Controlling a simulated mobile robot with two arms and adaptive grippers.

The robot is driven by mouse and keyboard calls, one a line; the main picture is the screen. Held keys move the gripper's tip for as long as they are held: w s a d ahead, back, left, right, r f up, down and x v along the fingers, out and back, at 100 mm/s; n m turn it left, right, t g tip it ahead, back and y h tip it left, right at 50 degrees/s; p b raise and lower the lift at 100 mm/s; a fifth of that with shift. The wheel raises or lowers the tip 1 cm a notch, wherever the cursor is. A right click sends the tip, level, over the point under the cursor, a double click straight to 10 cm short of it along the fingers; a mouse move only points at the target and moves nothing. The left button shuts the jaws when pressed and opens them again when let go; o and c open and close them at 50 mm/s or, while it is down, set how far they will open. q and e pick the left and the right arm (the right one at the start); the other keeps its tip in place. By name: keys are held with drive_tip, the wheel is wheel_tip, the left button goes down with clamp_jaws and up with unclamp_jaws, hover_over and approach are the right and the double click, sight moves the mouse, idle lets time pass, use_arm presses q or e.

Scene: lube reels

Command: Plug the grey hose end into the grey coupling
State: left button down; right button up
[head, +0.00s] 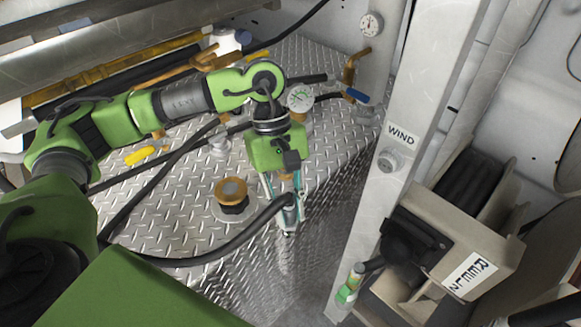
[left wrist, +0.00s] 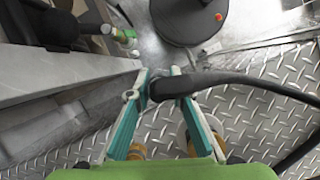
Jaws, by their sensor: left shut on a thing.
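My left gripper (head: 290,226) hangs over the right edge of the diamond-plate deck, its teal fingers pointing down. It is shut on the end of a black hose (head: 210,255), which curves away to the left. In the left wrist view, the hose (left wrist: 235,80) enters between the fingertips (left wrist: 158,82). A small grey tip (left wrist: 131,95) shows beside the left finger; the fingers partly hide the hose end. A small grey fitting (head: 220,146) stands on the deck behind and left of the gripper; I cannot tell whether it is the grey coupling. My right gripper is not in view.
A brass-topped cap (head: 231,191) stands on the deck left of the gripper. A gauge (head: 300,98) and a blue-handled valve (head: 357,95) are behind. A pale post (head: 400,150) marked WIND and a reel housing (head: 480,235) stand right. A green-and-grey nozzle (head: 350,283) hangs low.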

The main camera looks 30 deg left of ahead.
use_arm(q)
drive_tip(key=n, duration=0.2)
drive_tip(key=w+r+n+t+p, duration=0.1)
drive_tip(key=n, duration=0.1)
drive_tip(key=r+n+t+h, duration=0.1)
drive_tip(key=shift+w+n, duration=0.2)
drive_tip(key=shift+n, duration=0.2)
drive_tip(key=w+a+r+n+t+y+p, duration=0.1)
drive_tip(key=w+r+n+t+y+p, duration=0.2)
drive_tip(key=n, duration=0.7)
drive_tip(key=w+a+r+n+t+y+p, duration=0.1)
drive_tip(key=w+a+r+n+t+p, duration=0.1)
drive_tip(key=r+n, duration=0.5)
drive_tip(key=shift+w+a+f+n+b, duration=0.35)
drive_tip(key=shift+w+a+f+b, duration=0.9)
drive_tip(key=shift+w+f, duration=1)
drive_tip(key=shift+w+a+f+n+b, duration=0.4)
drive_tip(key=shift+w+a+f+b, duration=1.05)
drive_tip(key=shift+f, duration=1.35)
drive_tip(key=shift+w+a+f+n+b, duration=0.35)
drive_tip(key=shift+w+a+f+b, duration=0.65)
drive_tip(key=shift+w+f, duration=1.4)
drive_tip(key=shift+s+d+f, duration=0.1)
drive_tip(key=shift+s+d, duration=0.05)
